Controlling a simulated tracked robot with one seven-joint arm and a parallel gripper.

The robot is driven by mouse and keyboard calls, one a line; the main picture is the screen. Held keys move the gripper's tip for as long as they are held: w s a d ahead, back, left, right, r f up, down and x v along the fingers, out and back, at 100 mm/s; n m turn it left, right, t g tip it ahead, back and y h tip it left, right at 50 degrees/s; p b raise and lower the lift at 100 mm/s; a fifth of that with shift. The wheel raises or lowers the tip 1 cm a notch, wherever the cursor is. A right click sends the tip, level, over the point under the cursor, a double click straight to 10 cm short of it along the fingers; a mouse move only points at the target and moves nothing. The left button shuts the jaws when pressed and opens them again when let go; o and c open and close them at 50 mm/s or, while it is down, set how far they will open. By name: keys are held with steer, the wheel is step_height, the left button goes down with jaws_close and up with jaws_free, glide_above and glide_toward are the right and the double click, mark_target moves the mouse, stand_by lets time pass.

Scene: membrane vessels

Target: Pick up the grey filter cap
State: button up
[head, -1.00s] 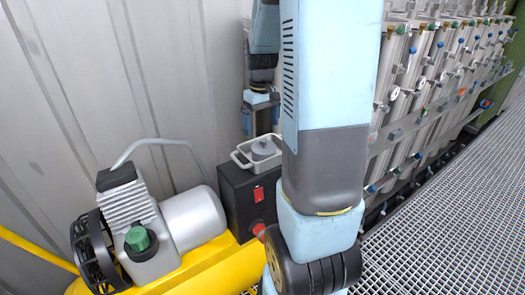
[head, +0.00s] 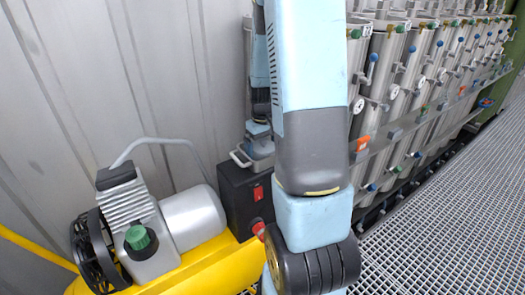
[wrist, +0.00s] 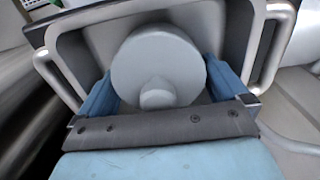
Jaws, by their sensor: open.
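The grey filter cap (wrist: 158,62) is a round disc with a small knob in its middle. In the wrist view it lies in a shallow grey tray (wrist: 78,62) with a handle at each end. My gripper (wrist: 162,78) is open, with one blue finger on each side of the cap. I cannot tell whether the fingers touch it. In the head view my gripper (head: 258,130) is down over the tray (head: 240,158), and the cap is hidden behind it.
The tray stands on a black box (head: 238,200) with a red switch. A compressor (head: 160,225) on a yellow tank stands at the left. A ribbed wall (head: 100,80) is close behind. Steel vessels (head: 400,90) with valves stand at the right, beside an open grating floor (head: 440,200).

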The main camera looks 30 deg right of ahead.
steer(key=shift+c, duration=0.4)
steer(key=c, duration=0.6)
steer(key=shift+c, duration=0.2)
steer(key=shift+r, duration=0.15)
